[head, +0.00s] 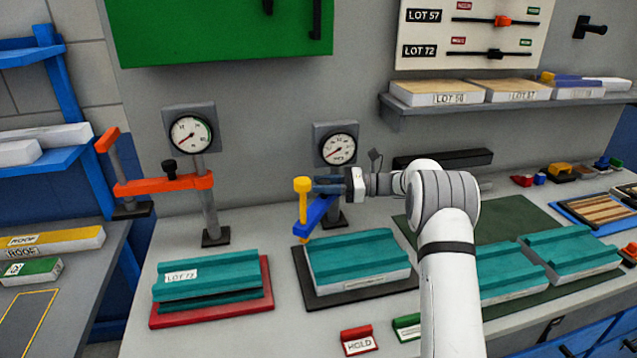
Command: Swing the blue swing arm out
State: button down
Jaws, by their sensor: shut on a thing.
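The blue swing arm (316,212) sits on a post below the right gauge, above the back left of a teal panel. A yellow knobbed handle (302,190) stands upright at its near left end. My gripper (316,186) reaches in from the right at the height of the handle. It is shut on the yellow handle. The fingertips are small here, and the gripper partly hides the post and the back of the swing arm. The teal panel (355,250) lies on a dark plate (312,292) under the swing arm.
Gauges (338,149) stand behind. More teal panels (570,248) lie right. HOLD (359,341) and green blocks (407,328) sit in front.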

jog(key=shift+s+d+f, duration=0.1)
jog(key=shift+f, duration=0.05)
jog(key=c, duration=1)
grip_release()
jog(key=shift+s+d+b, duration=0.15)
jog(key=shift+d+b, duration=0.35)
jog(key=shift+d, duration=3.4)
jog(key=shift+c, duration=0.3)
